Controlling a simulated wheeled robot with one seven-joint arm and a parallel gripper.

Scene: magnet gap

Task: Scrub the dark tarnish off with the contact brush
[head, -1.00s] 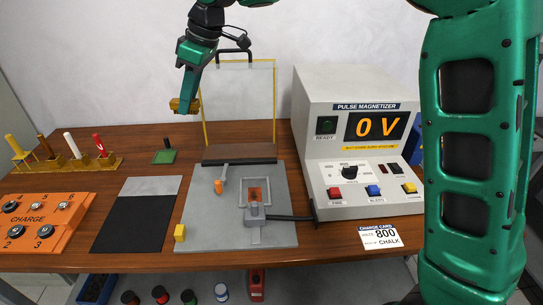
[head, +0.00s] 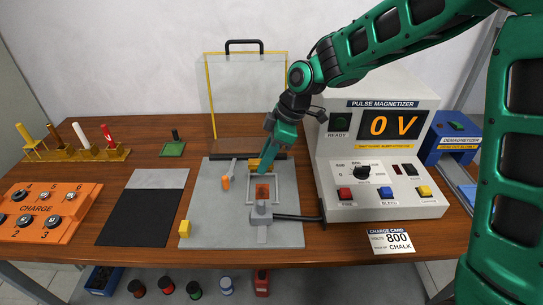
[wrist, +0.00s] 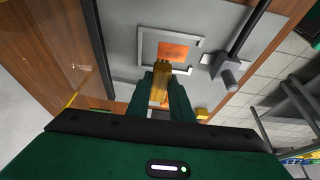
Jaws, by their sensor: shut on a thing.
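My gripper (head: 258,166) is shut on the contact brush (head: 252,163), a brass-yellow piece. In the wrist view the brush (wrist: 160,82) sits between my two green fingers (wrist: 162,92), its toothed end pointing toward a copper plate (wrist: 174,51). The copper plate (head: 262,192) lies inside a grey square frame (head: 277,181) on a grey base. In the head view the brush is just behind the plate and seems above the base; contact cannot be told. Darker marks show on the copper, too small to make out as tarnish.
A grey clamp block (head: 261,214) with a dark cable stands in front of the plate. The magnetizer (head: 379,185) reads 0 V at right. A clear, yellow-edged shield (head: 245,90) stands behind. A yellow block (head: 185,228) and an orange peg (head: 225,183) are at left.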

